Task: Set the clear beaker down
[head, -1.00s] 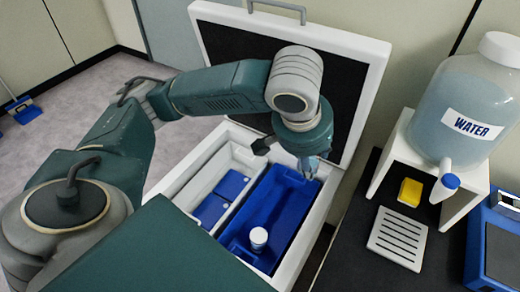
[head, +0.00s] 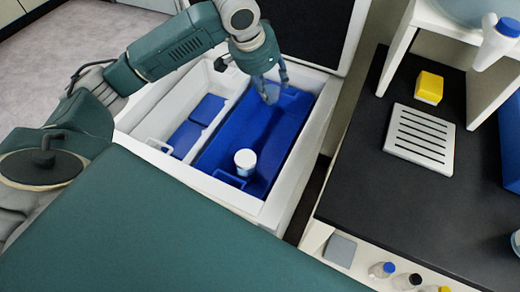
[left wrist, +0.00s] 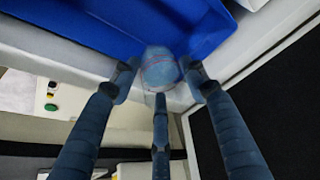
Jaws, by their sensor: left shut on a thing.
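My left gripper (head: 270,88) is at the far end of the blue bin (head: 215,155) inside the open white chest. In the left wrist view its fingers (left wrist: 160,82) are closed around the clear beaker (left wrist: 161,66), which has thin reddish lines. The blue bin wall (left wrist: 110,25) shows behind it. In the head view the beaker is small and hard to make out between the fingers. I cannot tell whether its base touches the bin floor. My right gripper is not in view.
A white lidded jar (head: 245,161) stands at the near end of the blue bin. A white compartment with blue blocks (head: 207,109) lies to its left. The black counter (head: 370,200) at right holds a slotted white plate (head: 420,138) and a yellow block (head: 429,87).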

